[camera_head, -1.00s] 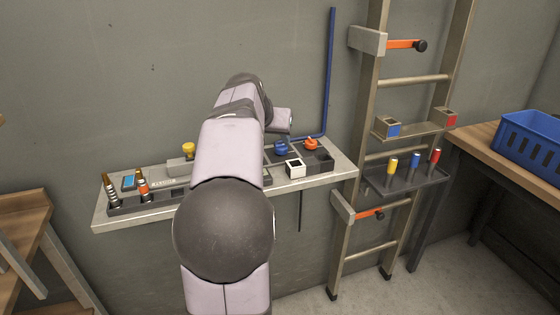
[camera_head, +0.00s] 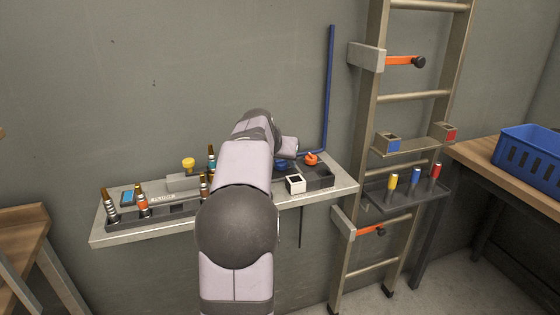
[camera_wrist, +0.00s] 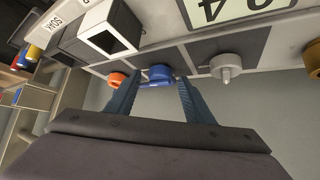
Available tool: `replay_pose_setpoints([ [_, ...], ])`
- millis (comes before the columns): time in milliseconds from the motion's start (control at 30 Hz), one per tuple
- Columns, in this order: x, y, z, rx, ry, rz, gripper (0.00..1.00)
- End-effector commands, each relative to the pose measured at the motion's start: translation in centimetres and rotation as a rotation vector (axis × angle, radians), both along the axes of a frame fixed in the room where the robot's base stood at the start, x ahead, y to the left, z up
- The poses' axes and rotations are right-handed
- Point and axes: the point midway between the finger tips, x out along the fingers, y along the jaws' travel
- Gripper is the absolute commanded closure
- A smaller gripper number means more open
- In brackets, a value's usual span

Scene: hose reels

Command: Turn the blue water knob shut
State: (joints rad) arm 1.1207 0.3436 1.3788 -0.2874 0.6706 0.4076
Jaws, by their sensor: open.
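The blue water knob (camera_head: 281,163) sits on the wall shelf in the head view, left of an orange knob (camera_head: 311,159), and is partly covered by my arm. In the wrist view the blue knob (camera_wrist: 160,74) shows between the two fingers of my gripper (camera_wrist: 159,79), near their tips. The fingers are apart, one on each side of the knob in the picture. I cannot tell whether they touch it. In the head view my gripper's fingers are hidden behind the arm.
The orange knob also shows close beside the left finger in the wrist view (camera_wrist: 116,79). A grey knob (camera_wrist: 226,67) is to the right. A white open box (camera_head: 295,184) stands in front on the shelf (camera_head: 130,232). A blue pipe (camera_head: 328,90) rises behind; a ladder (camera_head: 368,110) stands right.

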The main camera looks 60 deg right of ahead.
Motion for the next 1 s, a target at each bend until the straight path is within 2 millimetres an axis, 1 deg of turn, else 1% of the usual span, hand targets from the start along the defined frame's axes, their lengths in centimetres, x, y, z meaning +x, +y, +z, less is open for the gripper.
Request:
replay_pose_setpoints([
  [133, 0.04, -0.36, -0.33, -0.001, 0.000, 0.000, 0.52],
  [367, 0.05, -0.36, -0.35, -0.001, 0.000, 0.000, 0.52],
  [400, 0.05, -0.36, -0.35, -0.001, 0.000, 0.000, 0.62],
  [467, 0.05, -0.36, -0.35, -0.001, 0.000, 0.000, 0.76],
  [500, 0.05, -0.35, -0.34, -0.001, 0.000, 0.000, 0.86],
  [533, 0.05, -0.35, -0.34, -0.001, 0.000, 0.000, 0.93],
  [767, 0.04, -0.35, -0.30, -0.001, 0.000, 0.004, 0.93],
  [1000, -0.10, -0.37, -0.18, 0.000, -0.002, 0.047, 0.93],
])
